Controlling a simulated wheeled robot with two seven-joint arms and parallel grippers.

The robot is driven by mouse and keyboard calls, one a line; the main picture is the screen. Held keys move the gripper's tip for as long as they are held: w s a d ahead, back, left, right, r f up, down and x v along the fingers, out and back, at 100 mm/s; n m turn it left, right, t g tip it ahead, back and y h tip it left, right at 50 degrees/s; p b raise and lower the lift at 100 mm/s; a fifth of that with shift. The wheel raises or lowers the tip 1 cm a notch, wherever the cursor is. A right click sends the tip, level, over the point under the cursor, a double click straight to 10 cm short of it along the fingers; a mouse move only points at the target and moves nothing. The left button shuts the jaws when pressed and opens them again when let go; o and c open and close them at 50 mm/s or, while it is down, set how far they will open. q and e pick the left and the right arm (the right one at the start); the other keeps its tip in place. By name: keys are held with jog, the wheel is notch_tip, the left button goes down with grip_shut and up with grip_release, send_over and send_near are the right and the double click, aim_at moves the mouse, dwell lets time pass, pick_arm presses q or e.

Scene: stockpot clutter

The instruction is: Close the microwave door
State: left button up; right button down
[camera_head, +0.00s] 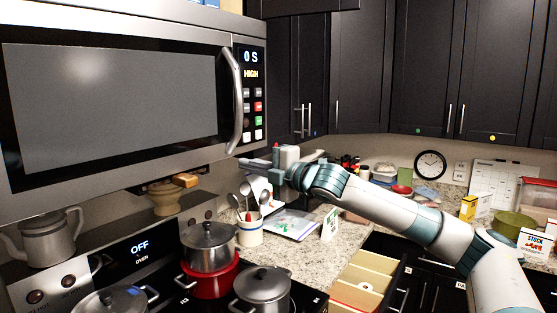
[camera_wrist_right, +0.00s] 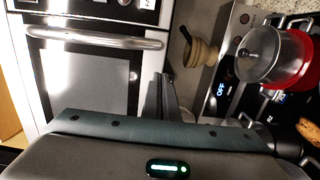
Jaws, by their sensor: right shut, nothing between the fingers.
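The microwave (camera_head: 130,90) fills the upper left of the head view. Its door (camera_head: 110,95), with a dark window and curved silver handle (camera_head: 231,100), looks flush beside the control panel (camera_head: 252,95), with no clear gap. In the right wrist view the microwave door (camera_wrist_right: 90,85) appears turned, with the handle (camera_wrist_right: 95,38) across its upper part. My right gripper (camera_head: 245,162) is shut and empty, just below and right of the microwave's lower right corner, apart from the handle. Its dark fingers also show in the wrist view (camera_wrist_right: 165,95). My left gripper is not in view.
Below is the stove with a red pot (camera_head: 208,285), a grey pot (camera_head: 262,288) and a kettle (camera_head: 45,238). A utensil crock (camera_head: 249,228) stands under my right gripper. An open drawer (camera_head: 362,285) juts out below the counter. Dark cabinets (camera_head: 360,70) hang behind.

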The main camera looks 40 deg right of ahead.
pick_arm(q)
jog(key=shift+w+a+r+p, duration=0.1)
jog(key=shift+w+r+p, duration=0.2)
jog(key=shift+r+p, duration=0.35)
pick_arm(e)
jog(key=w+d, duration=0.1)
jog(key=d, duration=0.8)
jog(key=shift+f, duration=0.15)
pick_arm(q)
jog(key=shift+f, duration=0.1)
